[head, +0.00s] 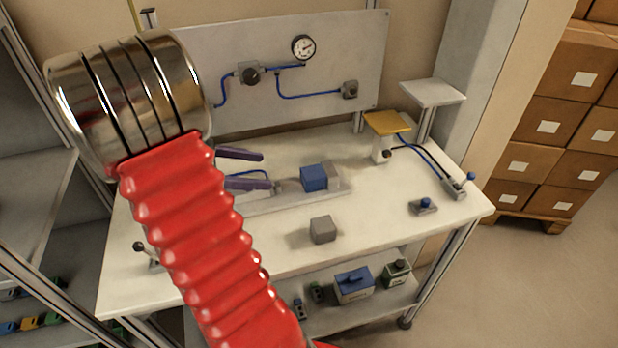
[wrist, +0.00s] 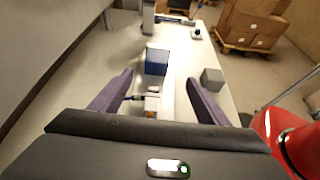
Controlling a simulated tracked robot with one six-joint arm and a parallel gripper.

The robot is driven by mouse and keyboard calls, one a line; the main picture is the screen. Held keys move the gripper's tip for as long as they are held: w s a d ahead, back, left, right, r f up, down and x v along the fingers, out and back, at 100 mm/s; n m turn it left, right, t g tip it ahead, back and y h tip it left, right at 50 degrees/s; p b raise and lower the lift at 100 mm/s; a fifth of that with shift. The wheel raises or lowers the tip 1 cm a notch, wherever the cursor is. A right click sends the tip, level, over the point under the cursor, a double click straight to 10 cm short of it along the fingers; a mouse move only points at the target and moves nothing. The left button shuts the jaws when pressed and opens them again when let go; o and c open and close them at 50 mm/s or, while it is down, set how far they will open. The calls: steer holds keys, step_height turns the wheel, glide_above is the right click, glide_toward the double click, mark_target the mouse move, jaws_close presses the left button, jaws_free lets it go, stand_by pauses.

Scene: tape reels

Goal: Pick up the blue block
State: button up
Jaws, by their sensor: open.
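The blue block (head: 314,178) sits on a low grey fixture (head: 262,201) on the white workbench, against a grey piece at its right. In the wrist view the blue block (wrist: 157,62) stands ahead, beyond and between my two fingers. My gripper (head: 262,170) shows two purple fingers, spread apart, to the left of the block in the head view. It also shows in the wrist view (wrist: 160,88), with the block beyond the fingertips. Nothing is held. My red arm and metal wrist hide part of the bench's left side.
A grey block (head: 323,229) lies on the bench in front of the blue block. A yellow-topped stand (head: 387,123) and a small blue-button box (head: 424,206) are to the right. A gauge panel (head: 300,75) rises behind.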

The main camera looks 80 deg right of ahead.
steer(key=shift+s+d+f, duration=0.1)
steer(key=shift+s+d, duration=0.15)
steer(key=shift+d, duration=0.2)
steer(key=shift+s, duration=0.1)
glide_toward(308, 173)
steer(key=x, duration=0.4)
steer(key=shift+s, duration=0.25)
steer(key=shift+x, duration=2.7)
steer(key=shift+w, duration=0.1)
steer(key=shift+c, duration=0.5)
steer(key=c, duration=1.3)
